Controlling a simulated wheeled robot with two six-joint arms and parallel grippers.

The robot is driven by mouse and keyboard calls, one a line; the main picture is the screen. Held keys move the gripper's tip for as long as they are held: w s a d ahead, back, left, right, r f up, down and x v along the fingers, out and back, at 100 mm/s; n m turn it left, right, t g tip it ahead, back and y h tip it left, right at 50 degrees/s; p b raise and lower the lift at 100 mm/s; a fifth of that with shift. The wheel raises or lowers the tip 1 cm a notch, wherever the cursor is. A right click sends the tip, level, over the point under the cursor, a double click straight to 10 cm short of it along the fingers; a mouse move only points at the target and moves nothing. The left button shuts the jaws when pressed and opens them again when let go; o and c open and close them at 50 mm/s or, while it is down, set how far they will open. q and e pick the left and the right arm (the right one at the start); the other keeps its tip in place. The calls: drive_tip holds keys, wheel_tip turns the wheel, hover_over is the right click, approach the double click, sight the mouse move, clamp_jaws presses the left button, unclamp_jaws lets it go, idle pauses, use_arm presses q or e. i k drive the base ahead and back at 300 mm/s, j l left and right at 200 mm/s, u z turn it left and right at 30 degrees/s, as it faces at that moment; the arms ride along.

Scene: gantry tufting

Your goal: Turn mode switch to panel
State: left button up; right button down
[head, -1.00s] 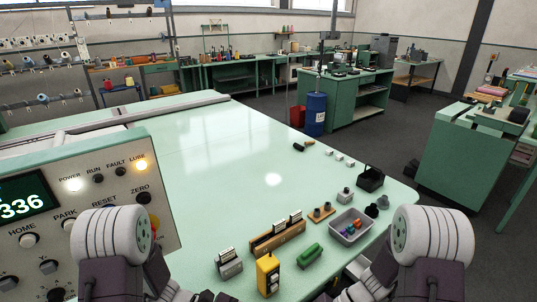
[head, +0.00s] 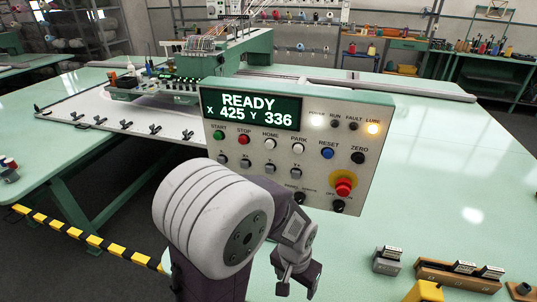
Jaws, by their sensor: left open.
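The control panel (head: 250,145) is a pale box with a lit screen reading READY, X 425, Y 336. Along its lower edge is a black knob (head: 299,198), partly behind my left arm, with small labels above it that are hard to read. Another black knob (head: 338,206) sits to its right, under the red emergency button (head: 344,186). I cannot tell for sure which knob is the mode switch or how it points. My left gripper (head: 296,284) is open and empty, below the panel's lower edge and apart from the knobs. My right gripper is out of view.
Coloured buttons such as the red stop (head: 243,140) and blue reset (head: 327,153) crowd the panel. The tufting machine (head: 180,83) stands behind. A grey block (head: 387,262) and a wooden holder (head: 455,277) lie right on the green table, with a yellow object (head: 424,292) nearer.

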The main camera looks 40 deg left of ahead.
sight(300, 197)
drive_tip(key=u, duration=1.2)
drive_tip(key=k, duration=0.05)
